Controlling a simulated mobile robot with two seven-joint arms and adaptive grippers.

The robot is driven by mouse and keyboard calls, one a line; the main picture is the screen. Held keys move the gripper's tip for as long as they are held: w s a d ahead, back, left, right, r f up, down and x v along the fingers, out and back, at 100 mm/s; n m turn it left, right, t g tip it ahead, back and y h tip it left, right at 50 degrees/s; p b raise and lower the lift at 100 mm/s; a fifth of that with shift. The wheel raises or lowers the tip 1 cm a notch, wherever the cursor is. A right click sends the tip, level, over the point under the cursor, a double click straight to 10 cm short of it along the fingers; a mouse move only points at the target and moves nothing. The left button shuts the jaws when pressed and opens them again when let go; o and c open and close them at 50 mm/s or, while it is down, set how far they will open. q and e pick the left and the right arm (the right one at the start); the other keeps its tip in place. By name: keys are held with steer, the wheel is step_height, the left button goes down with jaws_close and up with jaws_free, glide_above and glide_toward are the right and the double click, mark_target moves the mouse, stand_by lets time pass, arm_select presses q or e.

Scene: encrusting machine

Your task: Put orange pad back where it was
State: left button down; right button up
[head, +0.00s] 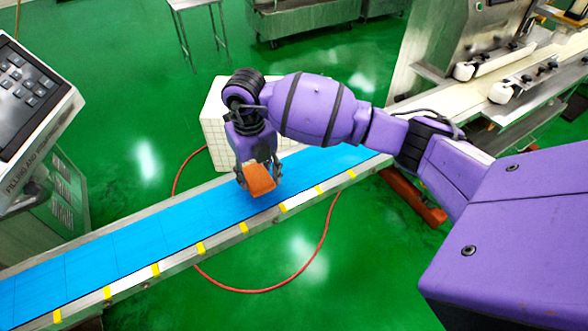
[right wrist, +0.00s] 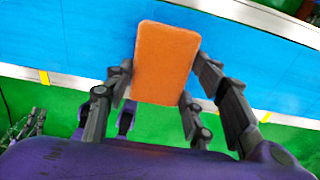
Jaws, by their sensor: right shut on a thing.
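The orange pad (head: 259,179) is a flat rectangular block held in my right gripper (head: 260,180), above the blue conveyor belt in the head view. In the right wrist view the pad (right wrist: 166,62) stands between the fingers of my right gripper (right wrist: 160,95), which are closed on its two long sides. Whether the pad touches the belt is hard to tell. The blue conveyor belt (head: 135,244) runs diagonally from lower left to upper right. My left gripper does not show in the head view.
Yellow marks (head: 201,248) line the near rail of the conveyor. A control panel (head: 30,95) stands at the left. A white tiled box (head: 213,125) is behind the belt. A red hose (head: 318,254) lies on the green floor. Steel machinery (head: 470,85) stands at the right.

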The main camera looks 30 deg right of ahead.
mark_target(257, 176)
steer(key=f, duration=0.3)
steer(key=shift+w+d+f, duration=0.1)
steer(key=shift+w+f, duration=0.05)
steer(key=shift+w, duration=0.1)
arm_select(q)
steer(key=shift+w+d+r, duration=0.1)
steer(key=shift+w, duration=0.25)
arm_select(e)
steer(key=shift+f, duration=0.15)
steer(key=o, duration=1.1)
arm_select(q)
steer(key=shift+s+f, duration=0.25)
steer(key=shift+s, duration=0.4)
